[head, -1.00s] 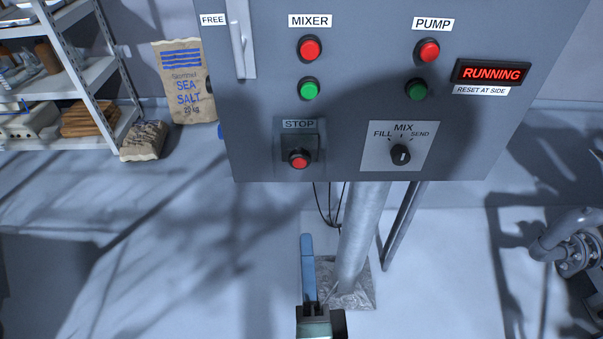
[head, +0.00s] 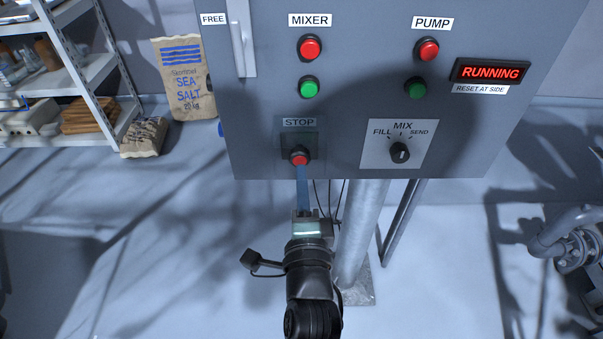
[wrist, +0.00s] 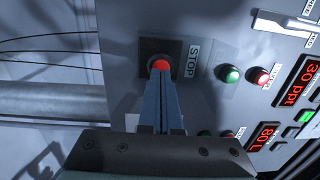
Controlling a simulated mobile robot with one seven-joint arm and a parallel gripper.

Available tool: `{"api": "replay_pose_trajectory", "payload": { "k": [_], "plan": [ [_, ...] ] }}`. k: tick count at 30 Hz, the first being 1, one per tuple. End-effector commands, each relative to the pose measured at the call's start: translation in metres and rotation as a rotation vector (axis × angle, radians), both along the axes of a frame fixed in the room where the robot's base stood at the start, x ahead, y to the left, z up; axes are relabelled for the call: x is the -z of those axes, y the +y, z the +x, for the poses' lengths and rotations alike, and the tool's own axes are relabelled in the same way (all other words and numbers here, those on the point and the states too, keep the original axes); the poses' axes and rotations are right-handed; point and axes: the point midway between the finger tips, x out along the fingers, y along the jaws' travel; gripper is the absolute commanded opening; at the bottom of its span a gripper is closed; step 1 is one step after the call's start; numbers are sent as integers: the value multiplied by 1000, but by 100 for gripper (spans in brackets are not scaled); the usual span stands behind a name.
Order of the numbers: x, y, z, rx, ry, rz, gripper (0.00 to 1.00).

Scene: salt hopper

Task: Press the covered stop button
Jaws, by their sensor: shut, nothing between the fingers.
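The red stop button (head: 300,156) sits low on the left of the grey control panel, under a STOP label. A dark square plate (head: 299,139) lies around and above it; I cannot tell whether this is a cover or how it is set. In the wrist view the red button (wrist: 160,64) shows in its dark square surround. My gripper (head: 302,170) is shut and empty, its long blue fingers pointing up at the button. In the wrist view the fingertips (wrist: 159,80) overlap the button's lower edge. I cannot tell whether they touch it. The display (head: 491,72) reads RUNNING.
The panel also carries red and green MIXER buttons (head: 309,68), PUMP buttons (head: 427,50) and a MIX selector knob (head: 399,153). A vertical handle (head: 241,38) stands at upper left. A metal post (head: 362,230) and cables are below the panel. Open floor lies left.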

Motion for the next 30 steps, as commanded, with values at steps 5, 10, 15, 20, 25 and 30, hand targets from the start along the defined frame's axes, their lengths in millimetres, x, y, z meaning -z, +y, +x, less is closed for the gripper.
{"api": "replay_pose_trajectory", "payload": {
  "k": [5, 10, 15, 20, 25, 30],
  "plan": [
    [0, 0, 11, 1, 0, 0, 0],
    [0, 0, 13, 1, 0, 0, 0],
    [0, 0, 13, 1, 0, 0, 0],
    [-1, 0, 19, 1, -1, 2, 0],
    [0, 0, 32, 1, 0, 1, 0],
    [-1, 0, 32, 1, -2, 0, 0]
  ]
}}
